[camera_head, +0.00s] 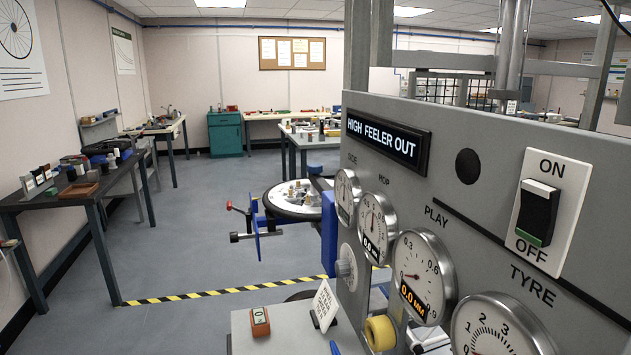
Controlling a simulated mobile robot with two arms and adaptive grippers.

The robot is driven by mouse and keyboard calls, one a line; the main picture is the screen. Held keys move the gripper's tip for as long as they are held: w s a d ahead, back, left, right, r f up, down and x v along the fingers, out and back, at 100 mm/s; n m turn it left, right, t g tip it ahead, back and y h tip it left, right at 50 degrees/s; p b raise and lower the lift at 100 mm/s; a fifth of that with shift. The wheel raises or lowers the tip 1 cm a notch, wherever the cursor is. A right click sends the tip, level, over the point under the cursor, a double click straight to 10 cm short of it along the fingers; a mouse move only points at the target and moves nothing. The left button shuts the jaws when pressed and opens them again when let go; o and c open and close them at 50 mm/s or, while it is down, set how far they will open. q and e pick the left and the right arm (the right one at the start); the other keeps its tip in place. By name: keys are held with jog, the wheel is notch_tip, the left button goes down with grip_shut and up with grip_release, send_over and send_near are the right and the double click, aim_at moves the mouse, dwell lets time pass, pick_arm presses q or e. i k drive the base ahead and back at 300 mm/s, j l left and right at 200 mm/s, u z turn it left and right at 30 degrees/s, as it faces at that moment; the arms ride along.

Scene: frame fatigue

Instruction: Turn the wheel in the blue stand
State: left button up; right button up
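Blue stand parts (256,224) show in the middle of the head view, with a red-tipped rod and a dark knob on their left. A round black-rimmed piece (272,208) lies close behind them, with small items on its pale top. I cannot tell whether it is the wheel. A blue upright (328,234) stands to the right, partly hidden by the grey panel (460,205). No spoked wheel shows clearly in the stand. Neither gripper is in view.
The panel reads "HIGH FEELER OUT" and carries several gauges and a black rocker switch (537,211). A small orange-brown box (260,321), a white card (325,304) and a yellow roller (380,333) sit below. A workbench (95,187) stands left. Floor between is clear.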

aim_at(275, 199)
jog(key=i+j+z, duration=0.1)
jog(key=z, duration=0.3)
jog(key=i+j+z, duration=0.1)
jog(key=j+z, duration=0.15)
jog(key=z, duration=0.15)
jog(key=i+j+z, duration=0.1)
jog(key=z, duration=0.3)
jog(key=j+z, duration=0.55)
jog(key=j, duration=0.4)
jog(key=j+z, duration=0.15)
jog(key=j, duration=0.35)
jog(key=j+z, duration=0.1)
jog(key=j, duration=0.45)
jog(key=j+z, duration=0.15)
jog(key=j, duration=0.4)
jog(key=k+j+z, duration=0.15)
jog(key=j, duration=0.35)
jog(key=k+j+z, duration=0.15)
jog(key=j, duration=0.35)
jog(key=i, duration=0.05)
